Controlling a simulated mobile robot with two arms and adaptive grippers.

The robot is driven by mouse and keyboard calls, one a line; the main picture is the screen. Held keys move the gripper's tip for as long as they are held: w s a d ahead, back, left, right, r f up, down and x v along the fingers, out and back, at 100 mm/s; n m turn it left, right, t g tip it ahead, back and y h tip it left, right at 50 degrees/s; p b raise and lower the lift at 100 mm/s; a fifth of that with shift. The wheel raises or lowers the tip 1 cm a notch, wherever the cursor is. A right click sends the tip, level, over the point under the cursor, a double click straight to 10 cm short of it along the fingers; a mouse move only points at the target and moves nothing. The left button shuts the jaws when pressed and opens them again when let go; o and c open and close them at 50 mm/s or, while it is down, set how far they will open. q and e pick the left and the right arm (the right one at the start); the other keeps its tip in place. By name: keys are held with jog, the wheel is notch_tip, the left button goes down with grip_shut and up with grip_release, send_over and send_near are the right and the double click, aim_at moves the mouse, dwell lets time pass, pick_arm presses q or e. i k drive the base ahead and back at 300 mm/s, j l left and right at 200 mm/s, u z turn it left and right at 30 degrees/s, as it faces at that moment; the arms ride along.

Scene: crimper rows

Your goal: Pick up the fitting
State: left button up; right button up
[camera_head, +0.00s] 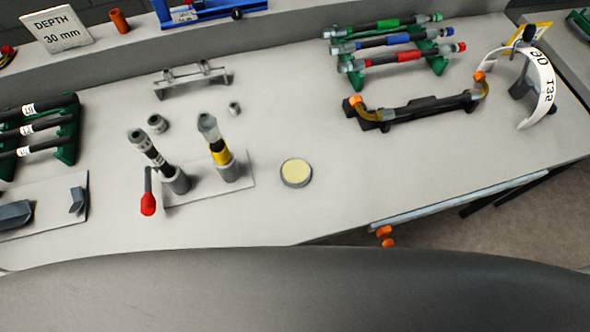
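A short grey metal fitting (157,123) stands on the pale bench, left of centre. A smaller grey metal piece (234,107) sits to its right; it may also be a fitting. In front of them, two upright hose assemblies stand in grey cylindrical holders on a flat plate. The left one (150,150) is black and silver, and the right one (214,138) has a yellow band. Both have grey metal ends on top. I cannot tell which piece the task means. Neither of my grippers shows in the head view.
A red-handled tool (148,204) and a round cream-topped disc (296,173) flank the plate. A small metal rack (193,80) stands behind. Hose racks stand at left (66,130) and back right (438,64). A black fixture (420,110) lies at right. The front middle of the bench is clear.

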aim_at(204, 64)
jog(key=k+l, duration=0.1)
jog(key=l, duration=0.3)
jog(key=k+l, duration=0.1)
jog(key=l, duration=0.25)
jog(key=k+l, duration=0.1)
jog(key=l, duration=0.3)
jog(key=k+l+z, duration=0.1)
jog(key=l, duration=0.25)
